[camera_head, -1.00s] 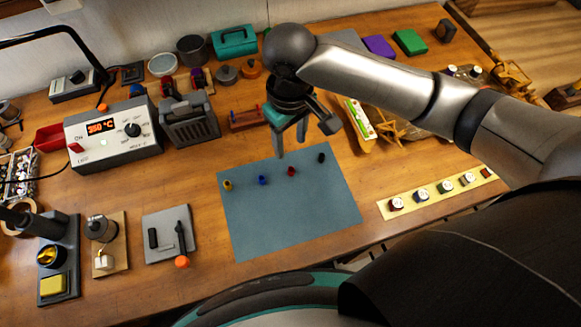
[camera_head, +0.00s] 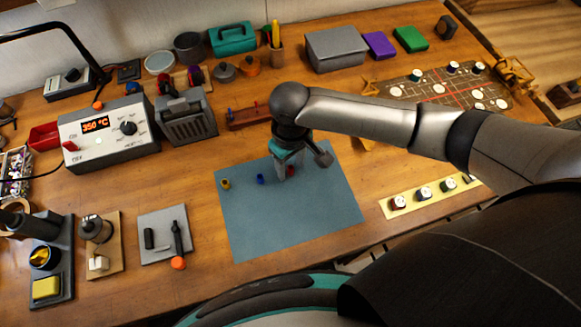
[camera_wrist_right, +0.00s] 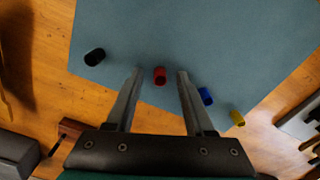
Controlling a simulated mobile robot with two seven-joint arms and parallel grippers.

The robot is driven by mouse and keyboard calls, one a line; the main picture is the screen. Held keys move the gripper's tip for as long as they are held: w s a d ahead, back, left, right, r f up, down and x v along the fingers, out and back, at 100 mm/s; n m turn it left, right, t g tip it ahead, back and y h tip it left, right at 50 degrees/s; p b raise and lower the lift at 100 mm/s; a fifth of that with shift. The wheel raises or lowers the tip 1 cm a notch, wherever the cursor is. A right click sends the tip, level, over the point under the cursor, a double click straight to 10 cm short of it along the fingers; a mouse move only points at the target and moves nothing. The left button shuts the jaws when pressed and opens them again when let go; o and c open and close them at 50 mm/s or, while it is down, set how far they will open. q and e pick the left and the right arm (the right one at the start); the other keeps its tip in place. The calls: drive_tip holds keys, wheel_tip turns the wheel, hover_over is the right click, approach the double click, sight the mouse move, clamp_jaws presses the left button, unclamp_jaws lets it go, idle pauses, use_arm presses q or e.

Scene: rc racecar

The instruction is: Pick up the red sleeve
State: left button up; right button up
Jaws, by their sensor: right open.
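The red sleeve (camera_wrist_right: 160,75) stands on the blue-grey mat between the fingertips of my open right gripper (camera_wrist_right: 160,73) in the wrist view. I cannot tell whether a finger touches it. In the head view the right gripper (camera_head: 287,176) is low over the mat, and a bit of the red sleeve (camera_head: 290,171) shows beside its finger. A blue sleeve (camera_wrist_right: 206,96) lies just right of the right-hand finger in the wrist view, with a yellow sleeve (camera_wrist_right: 237,118) beyond it. A black sleeve (camera_wrist_right: 95,57) lies to the left. My left gripper is not in view.
The blue-grey mat (camera_head: 290,225) has free room at its front. A station reading 350 °C (camera_head: 112,132) and a grey holder (camera_head: 186,120) stand at the left. A strip with several round pieces (camera_head: 410,207) lies to the right. A small wooden rack (camera_head: 248,118) is behind the mat.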

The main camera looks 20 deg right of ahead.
clamp_jaws()
idle(0.3)
drive_tip(key=shift+r, duration=0.15)
idle(0.3)
